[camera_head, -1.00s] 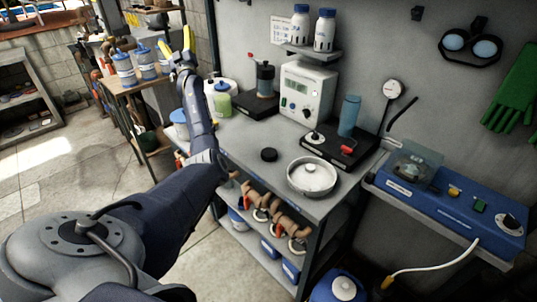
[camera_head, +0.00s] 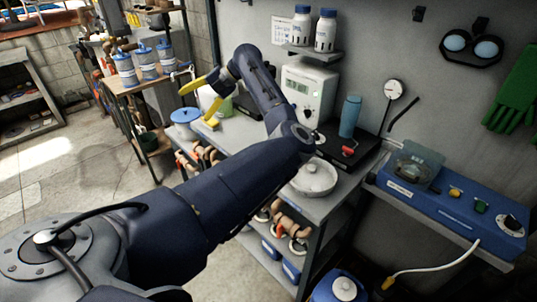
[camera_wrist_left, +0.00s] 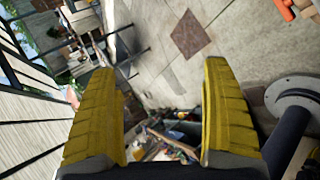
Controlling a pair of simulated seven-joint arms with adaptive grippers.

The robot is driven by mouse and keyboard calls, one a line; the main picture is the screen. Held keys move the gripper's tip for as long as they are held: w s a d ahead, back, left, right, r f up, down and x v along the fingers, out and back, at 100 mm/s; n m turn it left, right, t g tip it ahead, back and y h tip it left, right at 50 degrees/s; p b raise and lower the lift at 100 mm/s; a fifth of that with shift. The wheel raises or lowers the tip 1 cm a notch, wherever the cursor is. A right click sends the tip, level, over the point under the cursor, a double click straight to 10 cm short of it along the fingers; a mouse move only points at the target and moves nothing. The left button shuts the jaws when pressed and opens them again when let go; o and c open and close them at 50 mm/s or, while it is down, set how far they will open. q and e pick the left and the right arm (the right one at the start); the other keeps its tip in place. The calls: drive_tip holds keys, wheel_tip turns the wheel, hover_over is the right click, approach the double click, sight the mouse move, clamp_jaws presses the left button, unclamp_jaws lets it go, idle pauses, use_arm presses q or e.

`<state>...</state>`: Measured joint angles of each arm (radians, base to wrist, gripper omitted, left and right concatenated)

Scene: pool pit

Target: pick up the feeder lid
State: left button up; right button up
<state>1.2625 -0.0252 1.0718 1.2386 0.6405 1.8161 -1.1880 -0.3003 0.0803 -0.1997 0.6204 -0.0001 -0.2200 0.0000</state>
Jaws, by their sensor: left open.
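My left gripper (camera_head: 197,106) has yellow fingers spread open with nothing between them, above the left end of the grey bench. I cannot tell for sure which thing is the feeder lid. A small black disc seen earlier on the bench is now hidden behind my arm. My right gripper is not in view.
A blue-lidded white tub (camera_head: 184,117) stands at the bench's left end, near my gripper. A blue bottle (camera_head: 349,116) and a white meter box (camera_head: 309,92) stand at the back. A blue case (camera_head: 440,200) is on the right. The lower shelf (camera_head: 290,247) holds pipe fittings.

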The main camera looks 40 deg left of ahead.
use_arm(q)
drive_tip(key=w+d+f+m+t+h, duration=0.1)
drive_tip(key=w+d+f+t+h, duration=0.2)
drive_tip(key=d, duration=0.4)
drive_tip(key=w+d+m+t+h, duration=0.1)
drive_tip(key=w+d+h, duration=0.1)
drive_tip(key=w+d, duration=0.4)
drive_tip(key=w+d+f+m+t+h, duration=0.1)
drive_tip(key=w+d+f+t+h, duration=0.2)
drive_tip(key=d, duration=0.5)
drive_tip(key=f, duration=0.9)
drive_tip(key=shift+w+d, duration=0.15)
drive_tip(key=shift+w, duration=0.2)
drive_tip(key=shift+w+d+f, duration=0.1)
drive_tip(key=shift+f, duration=1.5)
drive_tip(key=shift+w+d+f, duration=0.1)
drive_tip(key=shift+f, duration=1.45)
drive_tip(key=c, duration=1.3)
